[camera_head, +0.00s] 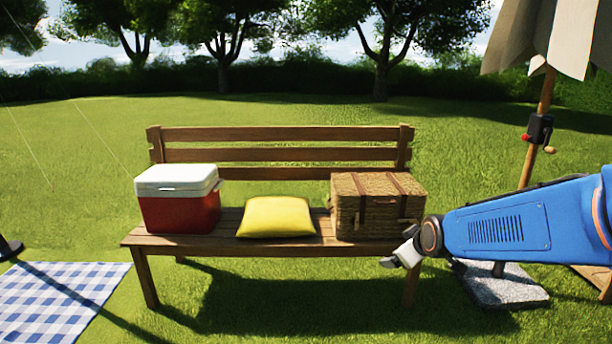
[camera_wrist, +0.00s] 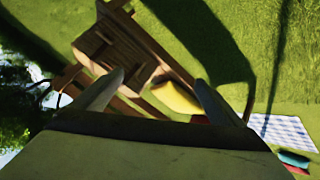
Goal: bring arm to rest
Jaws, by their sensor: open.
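My blue arm reaches in from the right in the head view. My gripper (camera_head: 402,257) is at its end, in front of the bench's right end and below the wicker basket (camera_head: 378,207). In the wrist view my gripper (camera_wrist: 160,85) shows two fingers spread apart with nothing between them that they touch. The wooden bench (camera_head: 285,133) lies beyond the fingers in the wrist view. The gripper is open and empty.
On the bench stand a red and white cooler (camera_head: 180,208), a yellow cushion (camera_head: 276,217) and the basket. A checked blanket (camera_head: 55,300) lies at left. A parasol pole (camera_head: 530,150) rises from a stone base (camera_head: 500,287) at right, close behind my arm. Grass is open in front.

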